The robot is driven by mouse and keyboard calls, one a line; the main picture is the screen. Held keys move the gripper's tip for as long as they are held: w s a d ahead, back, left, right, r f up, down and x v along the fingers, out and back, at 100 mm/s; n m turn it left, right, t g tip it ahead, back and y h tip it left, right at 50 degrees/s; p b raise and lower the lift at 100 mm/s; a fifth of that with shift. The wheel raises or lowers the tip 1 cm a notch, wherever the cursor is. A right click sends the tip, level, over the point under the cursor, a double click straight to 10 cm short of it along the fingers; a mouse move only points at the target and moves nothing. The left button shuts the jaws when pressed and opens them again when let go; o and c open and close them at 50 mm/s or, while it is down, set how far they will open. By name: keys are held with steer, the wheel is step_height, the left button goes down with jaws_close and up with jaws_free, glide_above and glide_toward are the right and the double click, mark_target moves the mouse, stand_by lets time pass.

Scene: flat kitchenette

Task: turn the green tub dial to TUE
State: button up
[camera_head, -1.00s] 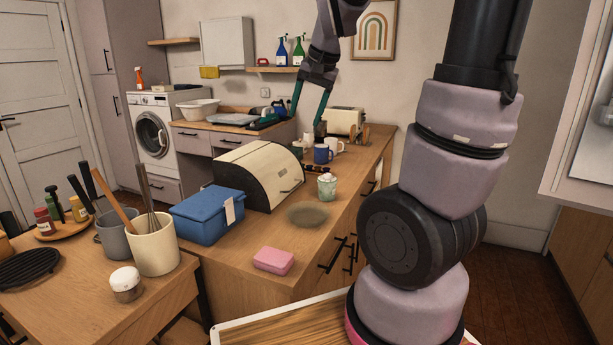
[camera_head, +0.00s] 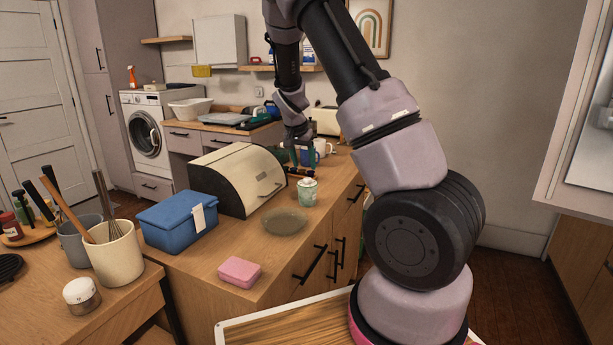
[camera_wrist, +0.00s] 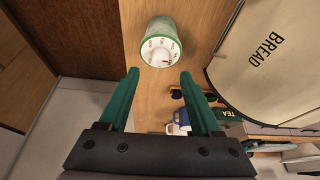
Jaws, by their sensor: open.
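The green tub (camera_head: 307,193) stands upright on the wooden counter, in front of the bread box. In the wrist view the tub (camera_wrist: 161,27) is at the top centre, and its white lid dial (camera_wrist: 160,51) faces the camera with small day marks too small to read surely. My gripper (camera_wrist: 158,75) is open and empty, its two green fingers apart and pointing toward the tub, not touching it. In the head view my gripper (camera_head: 305,158) is behind the tub, over the counter, partly hidden by my wrist.
The bread box (camera_head: 238,178) stands close beside the tub. A blue box (camera_head: 177,222), a pink box (camera_head: 240,272) and a round grey-green plate (camera_head: 285,222) are on the counter. Mugs (camera_head: 321,147) and a toaster (camera_head: 327,121) stand behind. The counter's front edge is near the tub.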

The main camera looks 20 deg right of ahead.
mark_target(307, 178)
steer(key=x, duration=0.6)
steer(key=shift+f, duration=0.15)
jaws_close()
